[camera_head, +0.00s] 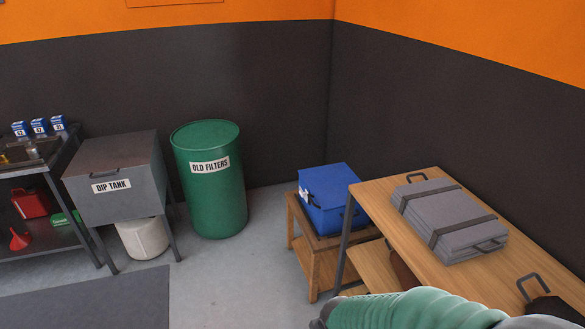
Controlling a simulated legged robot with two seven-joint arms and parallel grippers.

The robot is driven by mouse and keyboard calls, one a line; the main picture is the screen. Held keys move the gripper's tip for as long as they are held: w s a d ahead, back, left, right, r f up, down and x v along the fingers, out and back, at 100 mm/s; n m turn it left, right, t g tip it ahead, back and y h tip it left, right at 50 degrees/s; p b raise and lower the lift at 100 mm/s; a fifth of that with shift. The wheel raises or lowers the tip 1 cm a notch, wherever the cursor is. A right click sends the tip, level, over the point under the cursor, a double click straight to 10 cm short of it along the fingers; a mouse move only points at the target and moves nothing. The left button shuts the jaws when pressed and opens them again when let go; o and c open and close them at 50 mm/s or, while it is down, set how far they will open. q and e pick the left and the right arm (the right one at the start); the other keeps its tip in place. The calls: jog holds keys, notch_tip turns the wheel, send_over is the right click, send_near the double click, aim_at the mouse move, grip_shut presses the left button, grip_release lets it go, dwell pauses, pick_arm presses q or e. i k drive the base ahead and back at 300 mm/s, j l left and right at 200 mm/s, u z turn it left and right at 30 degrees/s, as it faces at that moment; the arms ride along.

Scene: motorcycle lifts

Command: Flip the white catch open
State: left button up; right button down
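A blue box (329,203) with a lid stands on a small wooden stand in the corner, left of the wooden table. A small white mark (306,195) shows on the box's left-facing front side. It may be the white catch, but it is too small to tell its shape or whether it is open or shut. A green ribbed part, which looks like my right arm, comes in at the bottom right, nearer than the box and apart from it in the picture. No fingers of either gripper show.
The wooden stand (303,262) sits close against the wooden table (376,190), which carries strapped grey folded pads (450,220). A green drum (210,205) and a grey dip tank (115,180) stand left. Bare floor (235,280) lies in front of the drum and stand.

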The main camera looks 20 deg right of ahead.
aim_at(305, 193)
jog(key=i+l+u, duration=0.3)
jog(key=i+l, duration=1.4)
jog(key=l, duration=0.1)
